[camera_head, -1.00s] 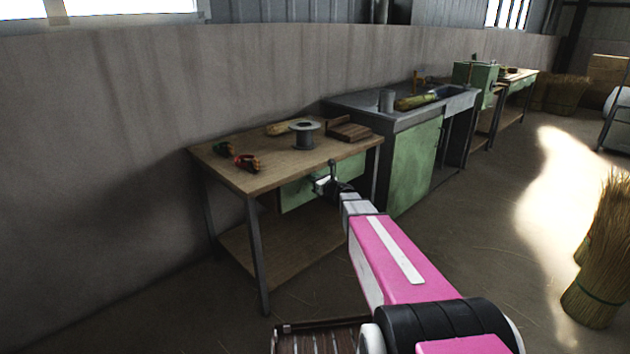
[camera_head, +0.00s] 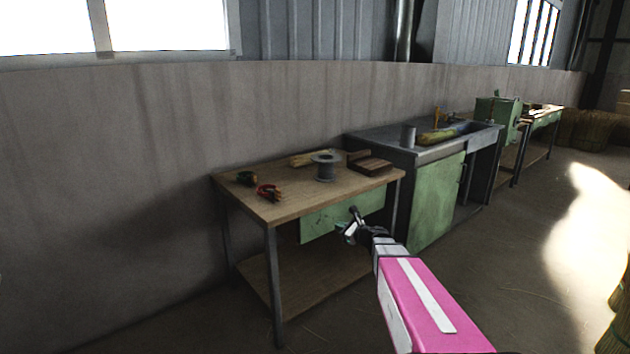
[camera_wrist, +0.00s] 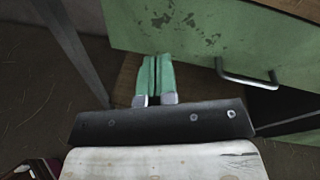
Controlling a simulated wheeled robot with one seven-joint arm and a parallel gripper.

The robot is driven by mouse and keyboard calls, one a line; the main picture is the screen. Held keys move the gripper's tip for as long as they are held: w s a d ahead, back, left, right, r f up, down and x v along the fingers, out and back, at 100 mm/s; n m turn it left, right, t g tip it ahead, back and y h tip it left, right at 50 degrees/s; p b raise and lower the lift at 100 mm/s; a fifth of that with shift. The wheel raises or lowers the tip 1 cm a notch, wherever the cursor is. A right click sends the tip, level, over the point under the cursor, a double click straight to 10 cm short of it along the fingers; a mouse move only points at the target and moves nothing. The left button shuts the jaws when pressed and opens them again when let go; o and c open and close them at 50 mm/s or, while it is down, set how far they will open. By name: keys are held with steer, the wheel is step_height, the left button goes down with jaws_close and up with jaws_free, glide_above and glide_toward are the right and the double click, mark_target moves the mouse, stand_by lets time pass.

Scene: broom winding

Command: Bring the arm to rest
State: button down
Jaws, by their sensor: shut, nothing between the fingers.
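My pink arm (camera_head: 428,308) reaches up from the bottom right of the head view. My gripper (camera_head: 350,224) is in front of the workbench's green drawer (camera_head: 335,217), below the bench top. In the wrist view the two pale green fingers (camera_wrist: 155,64) lie side by side, shut and empty. The green drawer front (camera_wrist: 190,28) with its metal handle (camera_wrist: 246,79) fills the upper right there. I cannot tell whether the fingertips touch the drawer.
The wooden workbench (camera_head: 300,192) holds red-handled pliers (camera_head: 269,193), a grey spool (camera_head: 326,168) and a wooden block (camera_head: 371,163). A grey sink unit (camera_head: 385,136) and a green machine (camera_head: 497,115) stand farther right. Open floor (camera_head: 520,260) lies right of my arm.

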steer(key=s+a+f+n+g+h, duration=0.1)
steer(key=s+a+f+n+g, duration=0.3)
steer(key=s+n, duration=0.4)
steer(key=s+d+f+n+g+h, duration=0.3)
steer(key=s+d+n+h, duration=0.2)
steer(key=s+n, duration=0.2)
steer(key=s+d+f+n+g+h, duration=0.3)
steer(key=s+n, duration=0.5)
steer(key=s, duration=0.3)
steer(key=shift+s+d+f+n+g+h, duration=0.2)
steer(key=shift+s+d+n+g+h, duration=0.15)
steer(key=shift+d+g+h, duration=0.65)
steer(key=shift+a, duration=0.15)
